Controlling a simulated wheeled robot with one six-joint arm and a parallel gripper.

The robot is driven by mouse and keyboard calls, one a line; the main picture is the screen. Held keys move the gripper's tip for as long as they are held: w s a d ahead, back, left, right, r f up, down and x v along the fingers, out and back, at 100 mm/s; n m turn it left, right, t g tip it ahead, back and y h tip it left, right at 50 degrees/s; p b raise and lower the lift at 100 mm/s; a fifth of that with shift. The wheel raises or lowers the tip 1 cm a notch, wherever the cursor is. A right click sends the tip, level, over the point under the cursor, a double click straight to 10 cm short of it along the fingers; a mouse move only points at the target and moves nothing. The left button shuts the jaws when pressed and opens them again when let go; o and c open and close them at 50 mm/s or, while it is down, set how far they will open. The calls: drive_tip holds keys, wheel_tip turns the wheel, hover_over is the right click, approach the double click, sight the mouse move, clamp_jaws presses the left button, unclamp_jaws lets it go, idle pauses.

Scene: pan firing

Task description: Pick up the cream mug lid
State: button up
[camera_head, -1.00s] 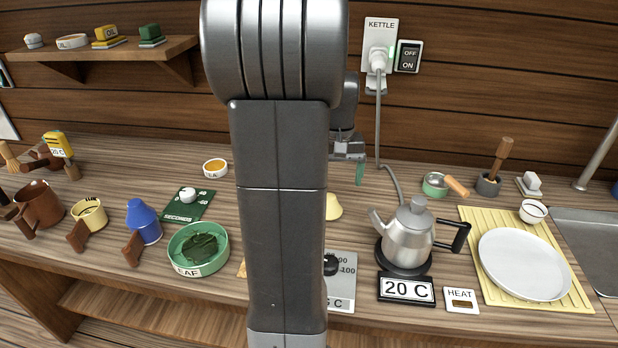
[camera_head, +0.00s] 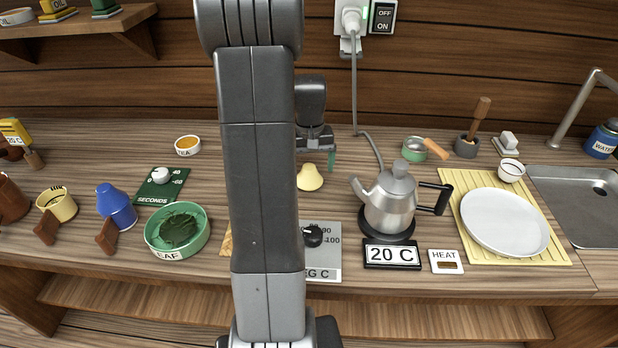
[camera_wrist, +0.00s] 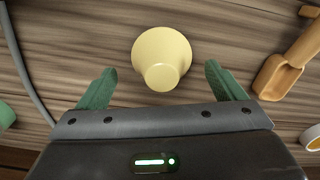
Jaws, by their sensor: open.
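The cream mug lid (camera_head: 310,177) is a pale yellow cone-like piece standing on the wooden counter, just right of my arm in the head view. In the wrist view the cream lid (camera_wrist: 162,58) lies ahead of my gripper (camera_wrist: 161,88), centred between its two green fingers. The fingers are spread apart and do not touch the lid. In the head view my gripper (camera_head: 316,160) is behind and above the lid, and my arm hides part of it. A cream mug (camera_head: 58,204) stands at the left of the counter.
A kettle (camera_head: 391,200) stands right of the lid, with its cord running to the wall. A dial panel (camera_head: 322,262) lies in front of the lid. A wooden scoop (camera_wrist: 285,70) shows at the right of the wrist view. Bare counter surrounds the lid.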

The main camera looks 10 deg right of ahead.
sight(309, 165)
wheel_tip(309, 165, down, 4)
drive_tip(key=shift+a+r, duration=0.1)
drive_tip(key=shift+r, duration=0.15)
drive_tip(key=shift+c, duration=0.2)
drive_tip(key=c, duration=0.9)
drive_tip(key=shift+r, duration=0.15)
